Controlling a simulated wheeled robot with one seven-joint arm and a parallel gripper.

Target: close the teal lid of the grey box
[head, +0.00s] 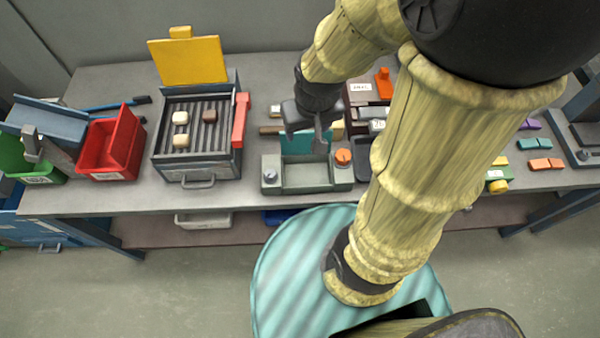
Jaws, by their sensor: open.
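The grey box (305,187) stands near the front edge of the bench, in the middle of the head view. Its teal lid (291,147) is raised at the back of the box, so the shallow inside shows. The box has a grey knob at its left front and an orange knob (343,157) at its right. My gripper (306,141) is open, pointing down at the raised lid and covering part of it. I cannot tell whether a finger touches the lid.
To the left are a grill-like tray (197,175) with a raised yellow lid, a red bin (100,165) and a green bin (38,178). To the right, my arm hides part of the bench. Small coloured blocks (540,144) lie at far right. Bench space between tray and box is clear.

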